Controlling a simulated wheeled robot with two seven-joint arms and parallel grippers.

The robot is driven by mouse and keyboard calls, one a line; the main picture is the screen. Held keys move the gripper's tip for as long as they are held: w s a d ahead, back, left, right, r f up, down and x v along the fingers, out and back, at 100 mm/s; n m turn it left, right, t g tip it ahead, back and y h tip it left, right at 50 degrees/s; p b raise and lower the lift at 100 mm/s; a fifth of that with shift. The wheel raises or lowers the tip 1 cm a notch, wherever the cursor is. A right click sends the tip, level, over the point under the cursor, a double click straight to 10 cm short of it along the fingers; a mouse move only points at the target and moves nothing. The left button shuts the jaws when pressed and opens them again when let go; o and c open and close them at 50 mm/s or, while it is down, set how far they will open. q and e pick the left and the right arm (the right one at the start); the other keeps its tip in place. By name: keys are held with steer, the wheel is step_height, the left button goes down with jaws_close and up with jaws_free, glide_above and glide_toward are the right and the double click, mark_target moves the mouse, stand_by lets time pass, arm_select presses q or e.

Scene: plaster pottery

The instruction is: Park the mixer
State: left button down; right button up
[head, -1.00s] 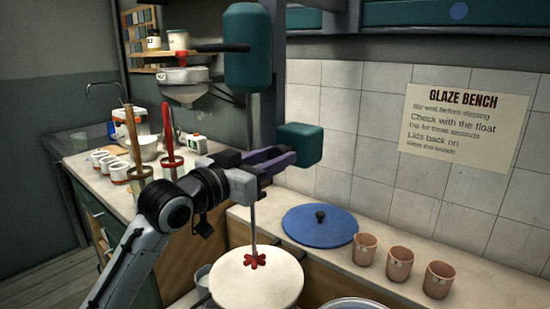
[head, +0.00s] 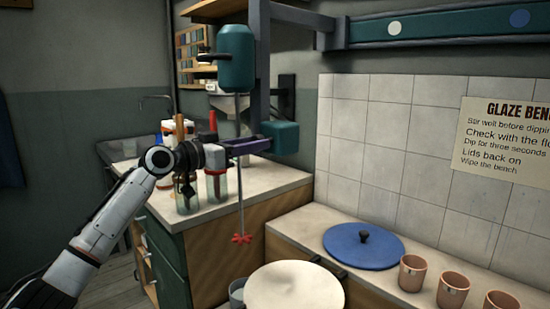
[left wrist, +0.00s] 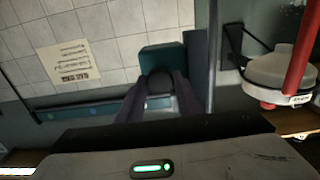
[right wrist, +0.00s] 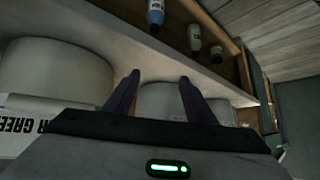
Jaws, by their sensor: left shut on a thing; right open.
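The mixer has a teal motor body (head: 236,62) hung beside a grey upright. A thin shaft runs down from it to a red stirring head (head: 242,238). The stirring head hangs in the air, left of the white round bucket top (head: 296,284) in the picture. My left gripper (head: 264,144) is at a teal block (head: 281,138) beside the shaft. In the left wrist view its fingers close on a dark knob (left wrist: 160,83) in front of that teal block. My right gripper (right wrist: 158,78) is open and empty, facing stored tubs; it is not in the head view.
A blue lid (head: 350,250) and several terracotta cups (head: 412,273) line the bench at right. Jars with tools (head: 188,190) stand on the left counter behind my left arm. White tubs (right wrist: 50,78) and small bottles (right wrist: 194,38) are near my right gripper.

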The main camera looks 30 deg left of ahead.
arm_select(q)
steer(key=shift+a, duration=0.25)
steer(key=c, duration=1.3)
jaws_free()
steer(key=shift+w, duration=0.15)
steer(key=shift+o, duration=0.2)
steer(key=b+v, duration=0.2)
steer(key=v, duration=0.8)
steer(key=shift+s, duration=0.2)
steer(key=shift+s+a, duration=0.1)
